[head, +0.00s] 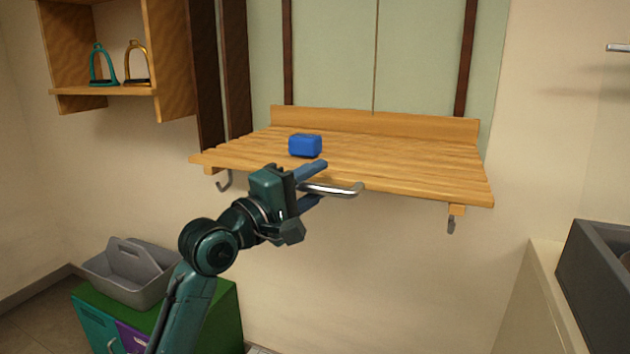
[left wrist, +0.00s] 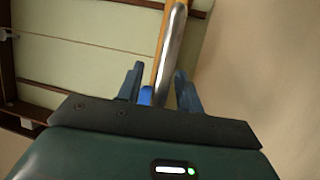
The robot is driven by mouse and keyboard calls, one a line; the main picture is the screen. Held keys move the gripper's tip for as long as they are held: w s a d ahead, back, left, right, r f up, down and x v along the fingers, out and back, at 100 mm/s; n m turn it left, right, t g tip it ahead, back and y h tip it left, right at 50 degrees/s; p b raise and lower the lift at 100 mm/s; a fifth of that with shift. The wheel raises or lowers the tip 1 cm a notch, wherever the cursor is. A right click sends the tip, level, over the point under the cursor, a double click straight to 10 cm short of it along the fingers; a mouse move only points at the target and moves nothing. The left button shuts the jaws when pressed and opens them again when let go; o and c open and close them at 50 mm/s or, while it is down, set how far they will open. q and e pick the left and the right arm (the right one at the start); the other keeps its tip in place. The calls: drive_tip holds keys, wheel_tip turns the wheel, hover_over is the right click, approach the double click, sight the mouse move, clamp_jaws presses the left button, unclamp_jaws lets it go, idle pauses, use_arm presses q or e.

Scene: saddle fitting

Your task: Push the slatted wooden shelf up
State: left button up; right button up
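The slatted wooden shelf (head: 400,158) stands out level from the wall, in front of a pale green panel. A curved metal handle (head: 345,189) is at its front edge. My left gripper (head: 316,184) is at the left part of the handle, its two blue fingers apart, one higher and one lower. In the left wrist view the handle (left wrist: 172,50) runs between the open fingers (left wrist: 160,85); I cannot tell if either finger touches it. A blue block (head: 305,145) lies on the shelf just behind the gripper. My right gripper is not in view.
Metal hooks (head: 224,181) hang under the shelf. A wooden wall cubby (head: 175,60) with two stirrups is at upper left. A grey caddy (head: 150,285) stands on a green cabinet (head: 225,305) below. A dark bin (head: 590,290) is at right.

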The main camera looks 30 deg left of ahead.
use_arm(q)
drive_tip(key=shift+w, duration=0.2)
drive_tip(key=shift+r, duration=0.1)
clamp_jaws()
idle(0.4)
